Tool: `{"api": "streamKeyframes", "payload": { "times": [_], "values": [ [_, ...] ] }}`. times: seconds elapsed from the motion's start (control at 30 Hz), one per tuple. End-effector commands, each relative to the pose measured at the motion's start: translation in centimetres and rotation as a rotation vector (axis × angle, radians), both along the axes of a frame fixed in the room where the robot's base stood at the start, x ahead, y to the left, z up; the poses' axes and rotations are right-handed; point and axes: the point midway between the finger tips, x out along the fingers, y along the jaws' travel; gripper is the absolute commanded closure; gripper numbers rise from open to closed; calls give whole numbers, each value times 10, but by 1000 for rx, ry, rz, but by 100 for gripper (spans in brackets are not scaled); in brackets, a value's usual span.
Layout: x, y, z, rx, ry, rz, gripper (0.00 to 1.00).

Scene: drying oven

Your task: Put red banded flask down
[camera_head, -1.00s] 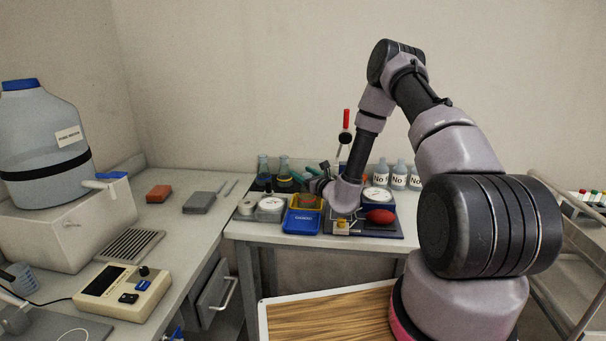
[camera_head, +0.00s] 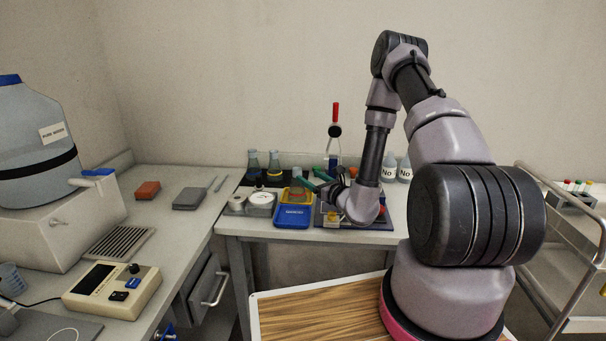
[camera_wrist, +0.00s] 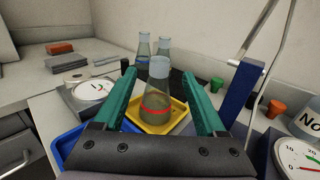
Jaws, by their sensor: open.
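The red banded flask (camera_wrist: 157,104) stands upright on the yellow tray (camera_wrist: 178,124) in the wrist view. It is clear glass with a red band around its lower body and yellowish-green contents. My gripper (camera_wrist: 162,80) is open, with one green finger on each side of the flask and visible gaps between. In the head view the flask (camera_head: 297,183) is small and partly hidden by my gripper (camera_head: 314,181); the yellow tray (camera_head: 284,196) is behind the blue tray.
Two more flasks (camera_head: 274,162) stand behind the yellow tray. The blue tray (camera_head: 291,217) is in front. Bottles (camera_head: 388,171) stand at right.

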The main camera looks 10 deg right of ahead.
Motion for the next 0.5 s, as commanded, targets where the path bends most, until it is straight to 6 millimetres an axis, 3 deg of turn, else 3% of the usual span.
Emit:
{"api": "streamKeyframes", "payload": {
  "times": [0.13, 0.23, 0.37, 0.5],
  "values": [
    [-8, 0, 8, -2, -12, 20, 27],
    [-8, 16, 37, -8, -55, 107, 27],
    [-20, 54, 103, -47, -150, 331, 27],
    [-59, 97, 171, -150, -246, 619, 27]
  ]
}}
